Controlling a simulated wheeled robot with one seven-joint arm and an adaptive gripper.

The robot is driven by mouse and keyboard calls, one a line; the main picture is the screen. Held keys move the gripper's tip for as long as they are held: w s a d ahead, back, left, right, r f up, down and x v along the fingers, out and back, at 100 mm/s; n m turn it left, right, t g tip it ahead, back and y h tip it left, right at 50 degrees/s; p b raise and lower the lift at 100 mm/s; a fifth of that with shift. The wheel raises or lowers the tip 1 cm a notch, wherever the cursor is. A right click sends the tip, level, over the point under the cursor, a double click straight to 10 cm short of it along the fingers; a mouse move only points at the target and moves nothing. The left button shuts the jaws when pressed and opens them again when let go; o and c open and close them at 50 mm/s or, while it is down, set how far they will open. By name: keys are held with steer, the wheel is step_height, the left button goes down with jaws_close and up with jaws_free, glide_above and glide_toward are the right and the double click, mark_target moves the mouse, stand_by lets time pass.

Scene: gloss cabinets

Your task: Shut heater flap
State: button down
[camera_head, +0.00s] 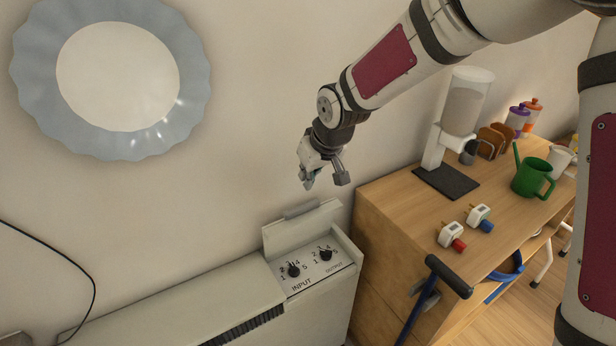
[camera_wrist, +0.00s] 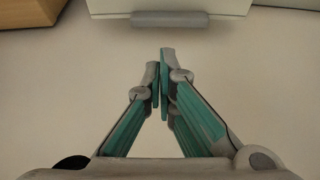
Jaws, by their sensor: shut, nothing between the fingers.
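The heater (camera_head: 190,305) stands against the wall at the bottom of the head view. Its flap (camera_head: 300,230) is open, standing up behind the control panel (camera_head: 318,268), which shows an input dial (camera_head: 294,270) and an output dial (camera_head: 326,255). A grey handle (camera_head: 300,209) runs along the flap's upper edge. In the wrist view the flap (camera_wrist: 225,6) and its handle (camera_wrist: 170,19) show at the top. My gripper (camera_head: 325,180) hangs above the flap, apart from it. In the wrist view its fingertips (camera_wrist: 160,62) are together and empty.
A wooden cabinet (camera_head: 370,265) stands right of the heater, holding a dispenser (camera_head: 463,105), two plugs (camera_head: 465,226) and a green watering can (camera_head: 533,177). A round wavy-edged mirror (camera_head: 190,75) hangs on the wall. The wall space around my gripper is clear.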

steer(key=x, duration=0.8)
steer(key=shift+b, duration=0.45)
steer(key=shift+s+d+f, duration=0.1)
steer(key=shift+s, duration=0.05)
